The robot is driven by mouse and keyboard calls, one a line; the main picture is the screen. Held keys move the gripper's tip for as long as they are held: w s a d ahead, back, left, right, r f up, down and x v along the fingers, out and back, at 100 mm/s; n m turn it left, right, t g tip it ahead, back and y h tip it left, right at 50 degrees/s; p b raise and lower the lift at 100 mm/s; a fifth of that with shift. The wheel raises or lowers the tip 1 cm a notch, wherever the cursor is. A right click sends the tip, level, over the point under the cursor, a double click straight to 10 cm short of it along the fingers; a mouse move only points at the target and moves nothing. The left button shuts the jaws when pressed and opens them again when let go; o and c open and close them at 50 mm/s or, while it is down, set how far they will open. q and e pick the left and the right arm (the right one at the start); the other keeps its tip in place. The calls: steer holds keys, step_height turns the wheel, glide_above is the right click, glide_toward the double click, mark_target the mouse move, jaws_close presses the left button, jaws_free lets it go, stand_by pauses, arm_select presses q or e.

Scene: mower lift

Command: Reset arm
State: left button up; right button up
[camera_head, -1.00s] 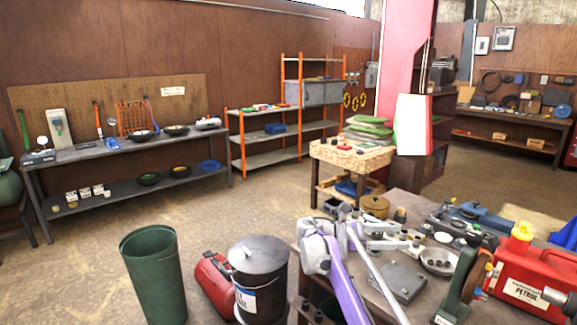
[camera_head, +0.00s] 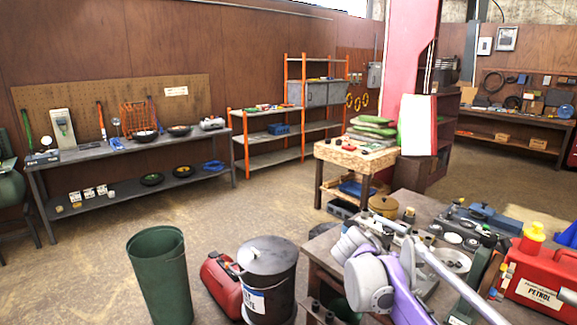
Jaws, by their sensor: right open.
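My right arm, with white joints and a purple link, comes up from the bottom right over the cluttered workbench (camera_head: 322,258). My right gripper (camera_head: 405,232) is small in the picture and partly hidden behind my arm. It is open, with nothing seen held in it, among the small parts at the bench's left side. Whether it touches any of them I cannot tell. My left gripper and arm are not in view.
A red petrol can (camera_head: 538,278) stands on the bench at right. A green bin (camera_head: 160,275), red jerrycan (camera_head: 222,283) and black drum (camera_head: 268,280) stand on the floor left of the bench. A small wooden table (camera_head: 352,153) stands behind. Open floor lies at centre left.

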steer(key=s+a+f+m+t+y, duration=0.2)
steer(key=s+a+f+m+y, duration=0.3)
steer(key=s+f, duration=0.3)
steer(key=s+a+f+m+t+y, duration=0.2)
steer(key=s+a+f+m+y, duration=0.2)
steer(key=s+f, duration=0.5)
steer(key=s+a+m, duration=0.2)
steer(key=s+m, duration=0.1)
steer(key=s, duration=0.4)
steer(key=shift+s+a+f+y, duration=0.15)
steer(key=shift+s+a+y, duration=0.15)
steer(key=shift+s+y, duration=0.1)
